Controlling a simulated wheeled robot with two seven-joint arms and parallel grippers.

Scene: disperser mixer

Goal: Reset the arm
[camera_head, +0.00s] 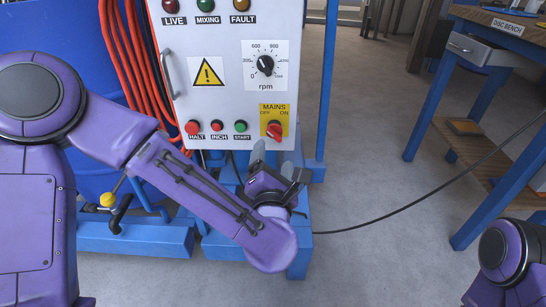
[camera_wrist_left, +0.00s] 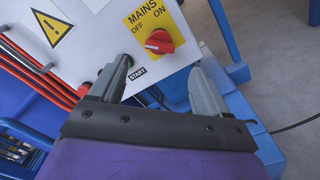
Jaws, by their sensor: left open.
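My left arm reaches in from the left in the head view, and its gripper (camera_head: 276,160) is in front of the lower part of the white control panel (camera_head: 215,100). The gripper is open and empty, its two grey fingers spread apart. In the left wrist view the fingers (camera_wrist_left: 160,85) point at the panel near the red MAINS switch (camera_wrist_left: 159,41) on its yellow plate. The left finger partly covers the START button. I cannot tell whether a finger touches the panel. My right arm shows only as a purple link at the lower right; its gripper is out of view.
The panel also bears a rpm knob (camera_head: 265,64), a red HALT button (camera_head: 193,127) and a side handle (camera_head: 167,74). Orange hoses (camera_head: 128,60) hang at its left. A blue bench (camera_head: 500,32) stands at right. A black cable (camera_head: 400,211) crosses the open floor.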

